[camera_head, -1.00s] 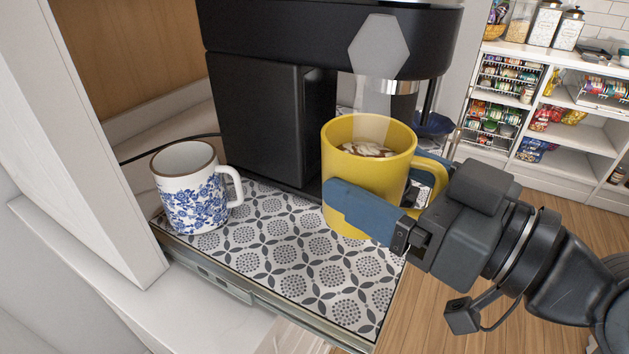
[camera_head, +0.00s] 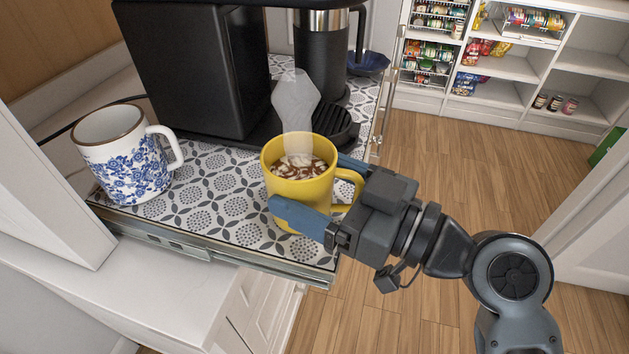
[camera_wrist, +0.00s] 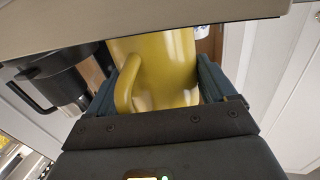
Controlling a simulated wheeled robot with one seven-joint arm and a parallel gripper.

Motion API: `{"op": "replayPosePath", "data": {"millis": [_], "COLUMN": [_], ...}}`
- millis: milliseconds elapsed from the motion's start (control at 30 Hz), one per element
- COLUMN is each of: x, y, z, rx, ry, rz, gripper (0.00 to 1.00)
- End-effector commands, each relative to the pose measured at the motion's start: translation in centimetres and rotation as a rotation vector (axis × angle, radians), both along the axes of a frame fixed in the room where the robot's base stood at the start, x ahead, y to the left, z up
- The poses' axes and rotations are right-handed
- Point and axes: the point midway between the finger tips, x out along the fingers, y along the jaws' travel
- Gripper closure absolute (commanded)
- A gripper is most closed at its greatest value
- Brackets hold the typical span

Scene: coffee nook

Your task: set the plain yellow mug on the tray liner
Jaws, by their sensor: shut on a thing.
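The plain yellow mug (camera_head: 290,190) holds a brown drink with pale bits on top, and its handle points right. My gripper (camera_head: 308,180) is shut on it, with one blue finger on the near side and the other mostly hidden behind the mug. The mug is upright over the front right part of the patterned tray liner (camera_head: 215,210). I cannot tell whether its base touches the liner. In the wrist view the mug (camera_wrist: 165,70) sits between the two fingers (camera_wrist: 155,80).
A white mug with blue flowers (camera_head: 125,160) stands on the liner's left. A black coffee machine (camera_head: 195,65) stands behind, with a drip grille (camera_head: 335,125) near the yellow mug. A cabinet wall (camera_head: 40,190) is at left. The tray's front edge (camera_head: 225,252) is close.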

Motion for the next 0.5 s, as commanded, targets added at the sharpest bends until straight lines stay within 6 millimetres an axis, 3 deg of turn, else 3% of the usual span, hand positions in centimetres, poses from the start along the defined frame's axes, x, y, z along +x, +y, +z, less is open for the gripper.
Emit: {"op": "replayPosePath", "data": {"millis": [333, 367, 500], "x": [0.02, 0.01, 0.02], "y": [0.0, 0.0, 0.0], "z": [-0.2, -0.3, -0.2], "rx": [0.001, -0.001, -0.001], "ry": [-0.003, -0.001, -0.001], "rz": [0.0, 0.0, 0.0], "gripper": [0.72, 0.15, 0.02]}}
